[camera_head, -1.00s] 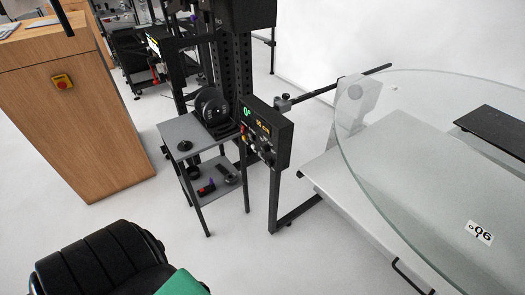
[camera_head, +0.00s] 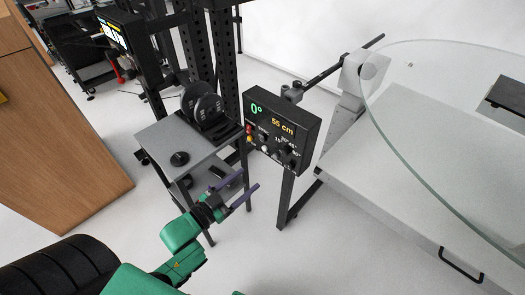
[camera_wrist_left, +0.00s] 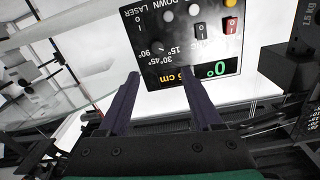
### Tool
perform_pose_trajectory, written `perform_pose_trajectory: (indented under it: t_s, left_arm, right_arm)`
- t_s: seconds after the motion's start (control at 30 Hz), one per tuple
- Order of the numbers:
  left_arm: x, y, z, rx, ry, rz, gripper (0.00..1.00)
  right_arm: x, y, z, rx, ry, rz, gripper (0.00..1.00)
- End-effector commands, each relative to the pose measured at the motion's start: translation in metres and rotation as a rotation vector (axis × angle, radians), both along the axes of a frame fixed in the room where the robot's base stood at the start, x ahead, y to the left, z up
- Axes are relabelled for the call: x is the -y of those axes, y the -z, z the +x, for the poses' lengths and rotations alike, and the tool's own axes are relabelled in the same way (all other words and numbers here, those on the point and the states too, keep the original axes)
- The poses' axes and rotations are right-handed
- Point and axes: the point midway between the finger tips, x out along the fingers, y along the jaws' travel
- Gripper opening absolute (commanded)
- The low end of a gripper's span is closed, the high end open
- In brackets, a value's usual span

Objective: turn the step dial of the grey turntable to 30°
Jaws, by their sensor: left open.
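The turntable's black control box (camera_head: 266,143) stands on a post, its panel showing a green 0° and an orange 55 cm. The step dial (camera_head: 287,149) is among the small knobs at the lower right, with degree labels around it; its pointer is too small to read. In the left wrist view the panel appears upside down, with the step dial (camera_wrist_left: 158,46) just beyond the fingertips. My left gripper (camera_head: 247,177) is open, its purple fingers empty, below and left of the box. They also show in the wrist view (camera_wrist_left: 161,73), apart from the dial. My right gripper is out of view.
The turntable's large glass disc (camera_head: 425,150) and white base fill the right. A small grey side table (camera_head: 155,138) with black discs stands left of the box, near my left arm. A wooden cabinet (camera_head: 65,150) is at the left. Floor between is clear.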

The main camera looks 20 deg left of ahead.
Motion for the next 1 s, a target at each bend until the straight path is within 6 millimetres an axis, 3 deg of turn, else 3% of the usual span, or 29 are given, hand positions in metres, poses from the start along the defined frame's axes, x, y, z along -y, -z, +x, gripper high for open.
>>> perform_pose_trajectory:
  t_s: [0.23, 0.5, 0.63, 0.87, 0.93, 1.0]
  left_arm:
    - [0.023, -0.002, 0.056, 0.005, -0.001, 0.001, 0.66]
    - [0.048, 0.0, 0.114, 0.0, -0.003, 0.001, 0.66]
    - [0.054, 0.0, 0.125, -0.002, -0.002, 0.002, 0.66]
    - [0.054, 0.001, 0.126, -0.003, -0.003, 0.002, 0.66]
    - [0.054, 0.001, 0.126, -0.003, -0.003, 0.002, 0.47]
    - [0.054, 0.001, 0.126, -0.003, -0.003, 0.002, 0.2]
  right_arm:
    - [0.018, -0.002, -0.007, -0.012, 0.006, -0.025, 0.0]
    - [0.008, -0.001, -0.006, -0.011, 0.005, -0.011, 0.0]
    - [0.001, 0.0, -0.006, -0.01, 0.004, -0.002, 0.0]
    - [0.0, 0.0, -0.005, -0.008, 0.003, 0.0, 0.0]
    - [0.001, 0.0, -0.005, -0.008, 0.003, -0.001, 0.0]
    - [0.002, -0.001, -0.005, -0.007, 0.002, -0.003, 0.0]
